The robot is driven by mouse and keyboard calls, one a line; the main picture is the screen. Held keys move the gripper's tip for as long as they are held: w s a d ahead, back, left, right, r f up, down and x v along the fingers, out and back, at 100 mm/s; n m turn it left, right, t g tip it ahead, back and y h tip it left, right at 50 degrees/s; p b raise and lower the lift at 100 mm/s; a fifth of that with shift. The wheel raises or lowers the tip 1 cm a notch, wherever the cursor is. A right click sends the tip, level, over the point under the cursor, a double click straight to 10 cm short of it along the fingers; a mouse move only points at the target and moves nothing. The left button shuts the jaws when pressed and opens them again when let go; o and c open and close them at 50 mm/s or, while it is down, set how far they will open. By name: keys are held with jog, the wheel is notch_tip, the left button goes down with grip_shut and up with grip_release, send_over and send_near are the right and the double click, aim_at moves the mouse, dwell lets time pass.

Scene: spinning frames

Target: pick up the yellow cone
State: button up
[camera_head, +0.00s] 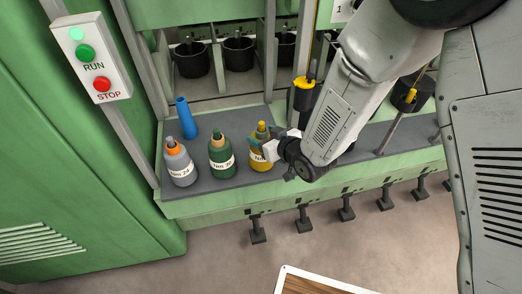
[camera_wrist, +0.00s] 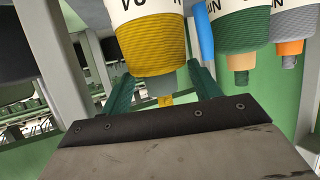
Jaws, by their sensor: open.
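The yellow cone (camera_head: 260,161) stands upright on the grey shelf of the green machine, with a white band marked "Nm", at the right end of a row of three. My gripper (camera_head: 270,142) is at its upper part and hides some of its right side. In the wrist view, which shows the cones upside down, the yellow cone (camera_wrist: 152,45) fills the upper middle. The teal fingers of my gripper (camera_wrist: 163,92) are spread, one on each side of its narrow end. I cannot tell whether they touch it.
A green cone (camera_head: 221,158) stands just left of the yellow one, and a grey cone (camera_head: 179,165) with an orange top is further left. A blue tube (camera_head: 186,118) is behind them. Black pots (camera_head: 238,57) stand behind posts. A RUN/STOP box (camera_head: 90,55) is at upper left.

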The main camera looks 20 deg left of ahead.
jog(key=shift+a, duration=0.1)
grip_shut()
jog(key=shift+w, duration=0.1)
jog(key=shift+r, duration=0.1)
